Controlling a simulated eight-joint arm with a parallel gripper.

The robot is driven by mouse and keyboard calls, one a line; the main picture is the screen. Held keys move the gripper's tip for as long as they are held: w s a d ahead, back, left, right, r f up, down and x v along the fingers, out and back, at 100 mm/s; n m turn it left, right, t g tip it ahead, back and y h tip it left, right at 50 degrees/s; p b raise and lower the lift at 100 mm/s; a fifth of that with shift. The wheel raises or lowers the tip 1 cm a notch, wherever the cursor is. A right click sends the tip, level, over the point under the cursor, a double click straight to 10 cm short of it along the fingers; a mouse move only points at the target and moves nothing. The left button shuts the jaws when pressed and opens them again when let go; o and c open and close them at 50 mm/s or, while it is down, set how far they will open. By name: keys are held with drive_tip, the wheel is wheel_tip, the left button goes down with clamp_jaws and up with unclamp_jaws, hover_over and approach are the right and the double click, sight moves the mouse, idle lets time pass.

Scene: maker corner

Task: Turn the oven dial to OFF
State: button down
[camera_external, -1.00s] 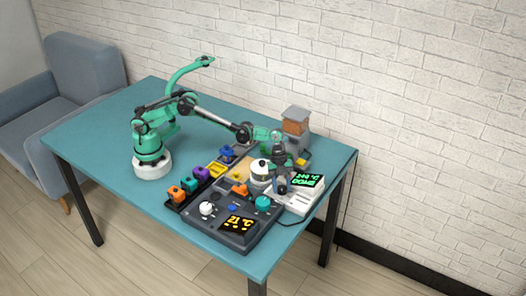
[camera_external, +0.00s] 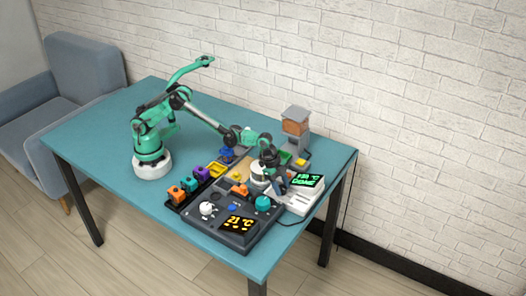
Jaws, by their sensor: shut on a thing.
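A dark grey control panel (camera_external: 210,228) lies near the front edge of the table, with a white dial (camera_external: 207,208), a teal dial (camera_external: 263,203) and a display (camera_external: 239,223) that seems to read 21 °C. A white device (camera_external: 297,201) stands to its right, with a green display (camera_external: 306,181) that seems to read DONE. Which dial is the oven's, I cannot tell. My gripper (camera_external: 277,187) points down at the device's left end, just behind the teal dial. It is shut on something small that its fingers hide. No dial marking is legible.
A white round container (camera_external: 257,182) stands close to the left of my gripper, partly covered by it. Orange, teal and purple blocks (camera_external: 201,172) stand in a row left of the panel. A grey and orange tower (camera_external: 295,122) stands behind.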

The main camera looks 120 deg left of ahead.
drive_tip(key=n+y, duration=0.1)
drive_tip(key=n, duration=0.3)
drive_tip(key=shift+d+n+y, duration=0.1)
drive_tip(key=shift+n+y, duration=0.2)
drive_tip(key=shift+y, duration=0.1)
drive_tip(key=n+y, duration=0.1)
drive_tip(key=n, duration=0.1)
drive_tip(key=n+g, duration=0.1)
drive_tip(key=n, duration=0.2)
drive_tip(key=shift+w+g+y, duration=0.15)
drive_tip(key=shift+g+y, duration=0.15)
drive_tip(key=shift+y, duration=0.1)
drive_tip(key=n+g, duration=0.1)
drive_tip(key=n, duration=0.2)
drive_tip(key=n+g, duration=0.1)
drive_tip(key=n, duration=0.1)
drive_tip(key=shift+n+y, duration=0.4)
drive_tip(key=n+g, duration=0.1)
drive_tip(key=n, duration=0.3)
drive_tip(key=shift+n+g, duration=0.4)
drive_tip(key=shift+c, duration=1.9)
unclamp_jaws()
